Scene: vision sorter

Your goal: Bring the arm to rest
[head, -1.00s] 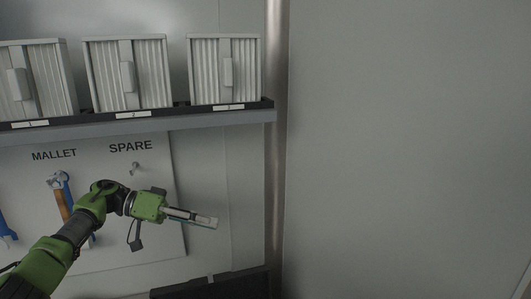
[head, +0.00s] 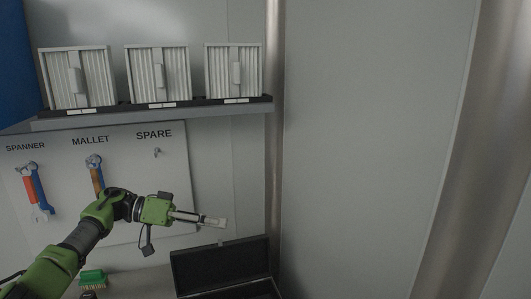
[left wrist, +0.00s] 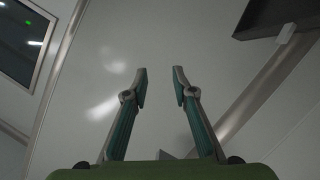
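My left arm reaches in from the lower left of the head view. Its green left gripper (head: 218,221) points right and is held in the air in front of the tool board (head: 180,190), with nothing in its fingers. The left wrist view shows the two fingers (left wrist: 160,75) apart with an empty gap between them and a plain pale surface beyond. My right gripper is not in view.
A shelf (head: 150,119) with several white ribbed boxes is above the arm. A tool (head: 37,190) hangs under SPANNER; another (head: 95,175) under MALLET is partly hidden. The SPARE hook (head: 157,153) is empty. An open black case (head: 218,262) and a green brush (head: 93,277) are below.

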